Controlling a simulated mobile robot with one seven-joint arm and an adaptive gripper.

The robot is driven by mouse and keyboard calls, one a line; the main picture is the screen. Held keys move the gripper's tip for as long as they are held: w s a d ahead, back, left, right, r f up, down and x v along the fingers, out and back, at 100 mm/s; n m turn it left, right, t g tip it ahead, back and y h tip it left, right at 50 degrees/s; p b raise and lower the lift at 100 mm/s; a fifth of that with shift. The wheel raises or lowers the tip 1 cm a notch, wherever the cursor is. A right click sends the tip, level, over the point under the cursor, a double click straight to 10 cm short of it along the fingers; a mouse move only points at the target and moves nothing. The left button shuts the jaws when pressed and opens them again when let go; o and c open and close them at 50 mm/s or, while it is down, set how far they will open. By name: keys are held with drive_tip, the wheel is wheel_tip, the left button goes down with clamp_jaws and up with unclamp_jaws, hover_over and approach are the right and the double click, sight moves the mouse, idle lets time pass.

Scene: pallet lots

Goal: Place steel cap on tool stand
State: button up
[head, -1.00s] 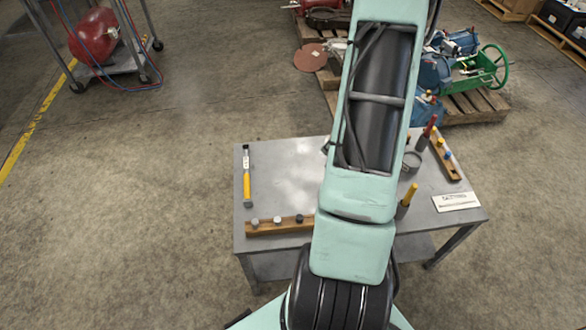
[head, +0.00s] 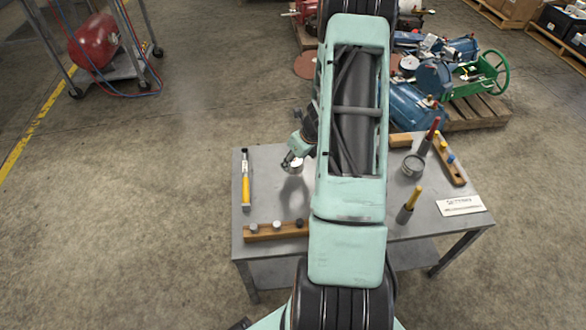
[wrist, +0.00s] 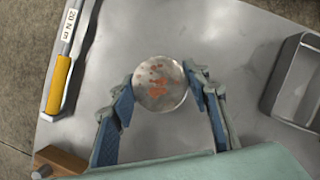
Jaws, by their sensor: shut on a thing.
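A round steel cap (wrist: 158,84), silvery with rusty patches, is between the blue finger pads of my gripper (wrist: 161,92) in the wrist view. In the head view my gripper (head: 293,158) shows left of my arm, holding the cap (head: 296,167) above the metal table (head: 262,180); a shadow lies below it. I cannot tell which thing is the tool stand. A wooden strip (head: 262,234) with several small round knobs lies at the front left of the table; my arm hides the table's middle.
A yellow-handled torque wrench (head: 245,185) lies at the left. At the right are a grey round container (head: 412,166), upright yellow-handled (head: 413,197) and red-handled (head: 430,132) tools, a wooden rack (head: 456,174) and a white sign (head: 460,205). A metal tray (wrist: 292,82) shows in the wrist view.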

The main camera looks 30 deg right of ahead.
sight(293, 166)
drive_tip(key=shift+w+a+f+b, duration=0.1)
drive_tip(key=shift+f+b, duration=0.25)
drive_tip(key=shift+f, duration=0.55)
drive_tip(key=shift+w+a+f+b, duration=0.1)
drive_tip(key=shift+f+b, duration=0.25)
drive_tip(key=shift+f, duration=0.5)
drive_tip(key=shift+f, duration=0.15)
drive_tip(key=o, duration=1.4)
drive_tip(key=shift+r, duration=0.35)
drive_tip(key=p+v, duration=0.4)
drive_tip(key=v, duration=0.7)
drive_tip(key=shift+s+r, duration=0.15)
drive_tip(key=shift+r, duration=0.15)
